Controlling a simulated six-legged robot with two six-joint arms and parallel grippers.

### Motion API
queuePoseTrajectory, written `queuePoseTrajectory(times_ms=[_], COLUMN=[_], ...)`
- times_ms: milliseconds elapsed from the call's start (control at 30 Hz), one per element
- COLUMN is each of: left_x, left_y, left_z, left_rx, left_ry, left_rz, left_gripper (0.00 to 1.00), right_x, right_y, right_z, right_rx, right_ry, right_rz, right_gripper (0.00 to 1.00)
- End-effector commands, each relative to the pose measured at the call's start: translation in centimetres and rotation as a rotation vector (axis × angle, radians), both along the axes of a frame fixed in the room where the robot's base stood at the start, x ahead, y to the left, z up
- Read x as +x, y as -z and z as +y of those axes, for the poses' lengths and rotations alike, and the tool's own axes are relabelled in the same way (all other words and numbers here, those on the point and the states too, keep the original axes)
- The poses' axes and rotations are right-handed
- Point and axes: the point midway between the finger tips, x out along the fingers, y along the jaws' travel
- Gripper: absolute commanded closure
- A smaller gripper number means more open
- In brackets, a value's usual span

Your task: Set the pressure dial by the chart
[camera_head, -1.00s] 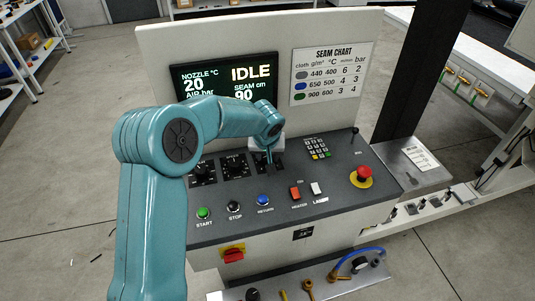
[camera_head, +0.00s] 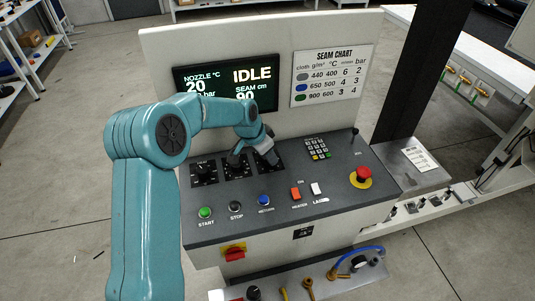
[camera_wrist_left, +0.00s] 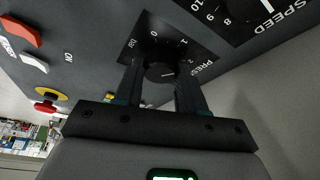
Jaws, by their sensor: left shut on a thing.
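The seam chart (camera_head: 331,76) hangs on the white back panel, with grey, blue and green rows; its bar column reads 2, 3 and 4. The pressure dial (camera_wrist_left: 160,72) shows in the left wrist view, a black knob on a black plate marked PRESS and bar, with 0, 1 and 2 legible. My left gripper (camera_head: 270,158) is shut on this dial, a finger on either side, and it mostly hides the dial in the head view. The knob's light mark is visible but its exact reading is unclear. My right gripper is not in view.
The display (camera_head: 228,84) reads IDLE, nozzle 20 and seam 90; my arm covers the air value. The heat dial (camera_head: 204,172) and speed dial (camera_head: 237,167) lie left of my gripper. Buttons, switches and a red emergency stop (camera_head: 364,174) are on the console.

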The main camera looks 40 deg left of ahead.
Motion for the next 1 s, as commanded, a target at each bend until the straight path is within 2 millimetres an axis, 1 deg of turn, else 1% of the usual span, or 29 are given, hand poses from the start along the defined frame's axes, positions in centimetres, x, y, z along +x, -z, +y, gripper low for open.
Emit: queuePoseTrajectory(times_ms=[33,200,500,733,1000], left_x=[0.1,0.2,0.2,0.2,0.2], left_y=[0.1,0.1,0.0,-0.1,-0.2], left_z=[0.2,0.3,0.4,0.4,0.4], left_rx=[0.000,0.002,0.003,0.003,0.005], left_ry=[0.037,0.188,0.389,0.471,0.501], left_rz=[-0.004,-0.004,-0.003,-0.004,-0.003], left_gripper=[0.91,0.91,0.91,0.91,0.91], right_x=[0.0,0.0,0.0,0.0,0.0], right_y=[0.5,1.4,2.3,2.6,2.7], right_z=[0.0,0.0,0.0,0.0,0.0], right_rx=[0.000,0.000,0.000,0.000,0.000], right_ry=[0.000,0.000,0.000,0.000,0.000], right_rz=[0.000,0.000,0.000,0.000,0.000], right_gripper=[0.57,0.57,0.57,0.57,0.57])
